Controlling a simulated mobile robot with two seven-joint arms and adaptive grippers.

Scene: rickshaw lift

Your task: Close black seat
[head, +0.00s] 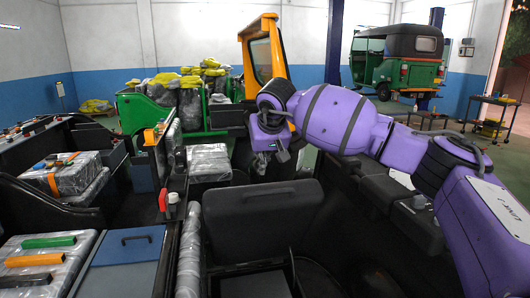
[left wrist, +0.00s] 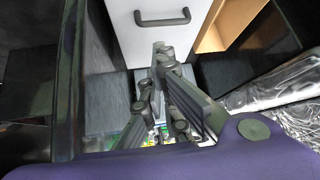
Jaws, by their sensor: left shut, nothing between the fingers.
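The black seat (head: 262,218) is in the lower middle of the head view. Its broad dark panel stands raised and faces me, with a dark opening at its lower right. My right arm comes in from the right, and my right gripper (head: 270,150) hangs above and behind the panel's top edge, apart from it in the picture. Its fingers are too small and dark to read. My left gripper (left wrist: 160,50) shows only in the left wrist view. It is shut and empty, in front of a white drawer front (left wrist: 155,25) with a dark handle (left wrist: 162,18). The seat is not clear in that view.
Dark seats (head: 395,200) stand at the right under my arm. Plastic-wrapped boxes (head: 62,175) and a blue-lidded box (head: 128,245) fill the left. An orange-framed cab (head: 262,50) and a green cart bed (head: 130,110) stand behind. A green rickshaw (head: 400,60) is far back right.

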